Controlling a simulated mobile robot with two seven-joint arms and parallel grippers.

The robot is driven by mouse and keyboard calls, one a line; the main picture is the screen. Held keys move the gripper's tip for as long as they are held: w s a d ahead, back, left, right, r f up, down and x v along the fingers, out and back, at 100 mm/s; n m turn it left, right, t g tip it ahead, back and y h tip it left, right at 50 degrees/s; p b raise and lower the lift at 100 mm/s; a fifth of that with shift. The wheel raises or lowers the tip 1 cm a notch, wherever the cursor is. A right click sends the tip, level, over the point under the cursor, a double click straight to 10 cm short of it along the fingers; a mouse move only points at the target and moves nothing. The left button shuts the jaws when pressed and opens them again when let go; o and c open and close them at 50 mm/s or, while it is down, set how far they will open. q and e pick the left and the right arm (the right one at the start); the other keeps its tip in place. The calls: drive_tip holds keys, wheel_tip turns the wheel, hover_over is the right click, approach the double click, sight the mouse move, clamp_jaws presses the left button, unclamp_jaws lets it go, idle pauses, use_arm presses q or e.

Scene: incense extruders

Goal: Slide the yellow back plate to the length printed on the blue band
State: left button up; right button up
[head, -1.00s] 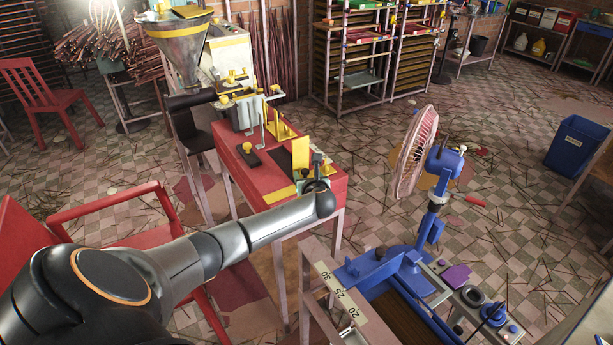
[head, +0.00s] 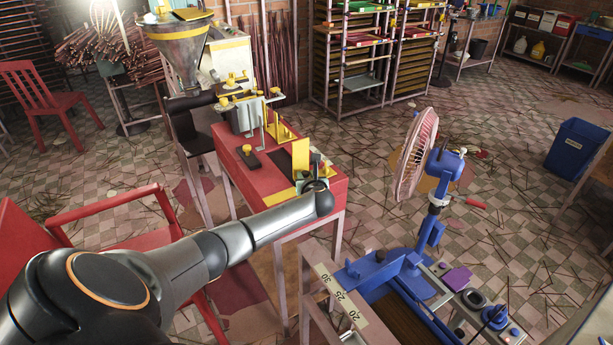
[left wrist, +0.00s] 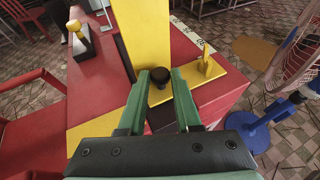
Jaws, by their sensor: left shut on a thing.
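The yellow back plate (head: 301,152) stands upright on the red table in the head view. In the left wrist view the yellow plate (left wrist: 142,35) rises just beyond my fingers from a flat yellow foot (left wrist: 210,82). My left gripper (left wrist: 160,84) is shut on the black knob (left wrist: 161,76) at the plate's foot. In the head view my left gripper (head: 317,172) is partly hidden by my own arm. A white strip with dark marks (left wrist: 190,35) runs along the red table beside the plate. I cannot make out a blue band or its print. My right gripper is not in view.
The red table (head: 332,190) also holds a dark block with a yellow knob (head: 248,152). A pink fan (head: 415,155) stands to the right. A blue machine (head: 385,275) and a numbered strip (head: 340,297) are in front. A red chair (head: 115,215) is at left.

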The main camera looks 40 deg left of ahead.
use_arm(q)
clamp_jaws()
idle(0.8)
drive_tip(key=a+b, duration=0.1)
drive_tip(key=a, duration=0.1)
drive_tip(key=w+a+b, duration=0.1)
drive_tip(key=a, duration=0.2)
drive_tip(key=w+a+b, duration=0.1)
drive_tip(key=a, duration=0.1)
drive_tip(key=shift+w+a+f, duration=0.1)
drive_tip(key=shift+w+a, duration=0.05)
drive_tip(key=shift+a, duration=0.15)
drive_tip(key=shift+w+a+r, duration=0.1)
drive_tip(key=shift+a+r, duration=0.1)
drive_tip(key=shift+a, duration=0.2)
drive_tip(key=o, duration=0.8)
unclamp_jaws()
